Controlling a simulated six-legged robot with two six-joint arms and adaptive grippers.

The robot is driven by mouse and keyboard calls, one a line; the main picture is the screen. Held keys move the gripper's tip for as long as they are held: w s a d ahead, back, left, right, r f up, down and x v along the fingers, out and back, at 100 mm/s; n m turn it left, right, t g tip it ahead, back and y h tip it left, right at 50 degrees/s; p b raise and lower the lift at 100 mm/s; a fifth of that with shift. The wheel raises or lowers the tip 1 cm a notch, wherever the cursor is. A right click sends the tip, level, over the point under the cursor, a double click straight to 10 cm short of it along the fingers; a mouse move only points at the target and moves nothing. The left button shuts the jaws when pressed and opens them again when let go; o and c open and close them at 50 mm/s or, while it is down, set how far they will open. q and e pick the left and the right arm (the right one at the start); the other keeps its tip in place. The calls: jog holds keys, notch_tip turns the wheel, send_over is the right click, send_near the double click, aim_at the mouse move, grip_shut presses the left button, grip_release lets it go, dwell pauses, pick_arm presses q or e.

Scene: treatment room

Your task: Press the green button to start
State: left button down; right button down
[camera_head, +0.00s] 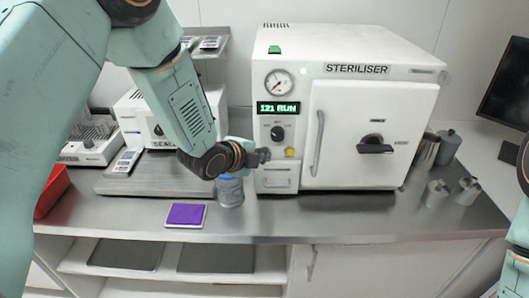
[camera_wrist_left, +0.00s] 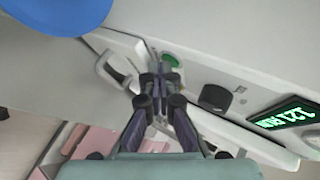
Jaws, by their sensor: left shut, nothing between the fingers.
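The white steriliser (camera_head: 352,110) stands on the counter with its door shut. Its display (camera_head: 278,107) reads "121 RUN" in green; it also shows in the left wrist view (camera_wrist_left: 289,117). The green button (camera_wrist_left: 171,60) is on the front panel in the left wrist view, partly hidden by my left gripper's fingertips (camera_wrist_left: 158,72). In the head view my left gripper (camera_head: 262,155) covers the button's place. The gripper is shut and empty, its tips at or very near the button; I cannot tell if they touch. My right gripper is out of view.
A black knob (camera_head: 277,133) and a yellow button (camera_head: 290,152) are right of my gripper. A blue-capped jar (camera_head: 230,190) stands just below it. A purple pad (camera_head: 186,215) lies near the counter edge. Metal canisters (camera_head: 438,192) stand right of the steriliser.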

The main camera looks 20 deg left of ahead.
pick_arm(q)
jog(key=shift+s+d+r, duration=0.1)
jog(key=shift+s+d, duration=0.15)
jog(key=shift+s, duration=0.55)
jog(key=shift+s+d, duration=0.2)
jog(key=shift+s, duration=0.6)
jog(key=shift+s+d, duration=0.25)
jog(key=shift+s, duration=0.55)
jog(key=shift+s+d, duration=0.2)
jog(key=shift+s, duration=0.6)
